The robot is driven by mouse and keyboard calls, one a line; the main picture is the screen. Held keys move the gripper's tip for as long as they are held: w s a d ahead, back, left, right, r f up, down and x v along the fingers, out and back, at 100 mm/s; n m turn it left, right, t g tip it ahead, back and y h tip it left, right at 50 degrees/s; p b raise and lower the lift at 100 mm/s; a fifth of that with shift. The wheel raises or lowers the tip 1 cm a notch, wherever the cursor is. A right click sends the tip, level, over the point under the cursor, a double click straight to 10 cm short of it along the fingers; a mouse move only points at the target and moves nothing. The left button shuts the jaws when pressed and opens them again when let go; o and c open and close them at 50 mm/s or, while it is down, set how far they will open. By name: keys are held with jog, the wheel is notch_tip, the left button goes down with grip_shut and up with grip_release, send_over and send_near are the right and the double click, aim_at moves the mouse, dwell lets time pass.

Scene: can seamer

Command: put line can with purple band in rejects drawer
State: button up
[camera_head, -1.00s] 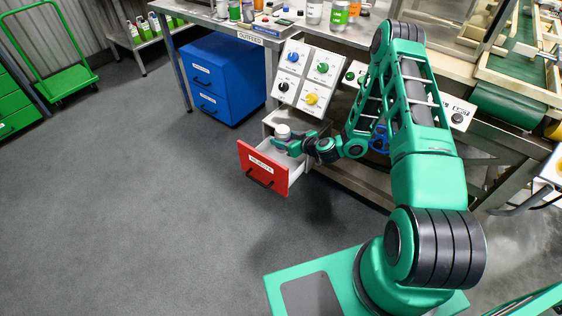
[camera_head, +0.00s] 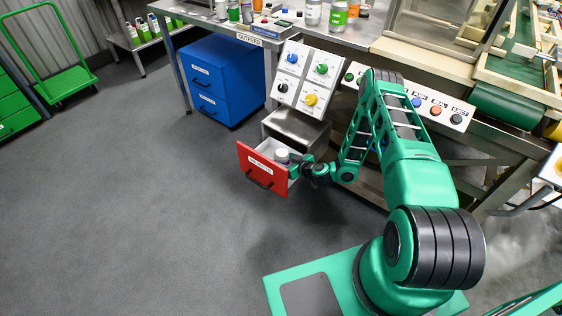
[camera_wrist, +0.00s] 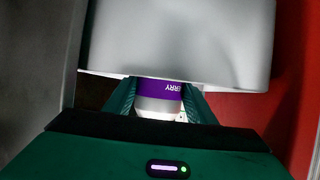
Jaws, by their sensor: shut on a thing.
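The can with the purple band (camera_wrist: 160,87) is between my gripper's (camera_wrist: 158,104) two fingers in the wrist view, with part of its lettering upside down there. My gripper is shut on it. In the head view the can (camera_head: 282,155) is inside the open drawer with the red front (camera_head: 258,170), its pale top showing above the drawer's edge. My gripper (camera_head: 291,168) reaches in from the right side of the drawer. The can's base and any contact with the drawer floor are hidden.
The drawer's grey cabinet (camera_head: 297,128) stands behind it, under a sloped panel of coloured knobs (camera_head: 303,77). A blue drawer unit (camera_head: 224,80) is to the left. A bench (camera_head: 350,32) with several cans is above. The floor in front is clear.

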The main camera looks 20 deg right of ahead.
jog(key=o, duration=1.3)
jog(key=v, duration=1.2)
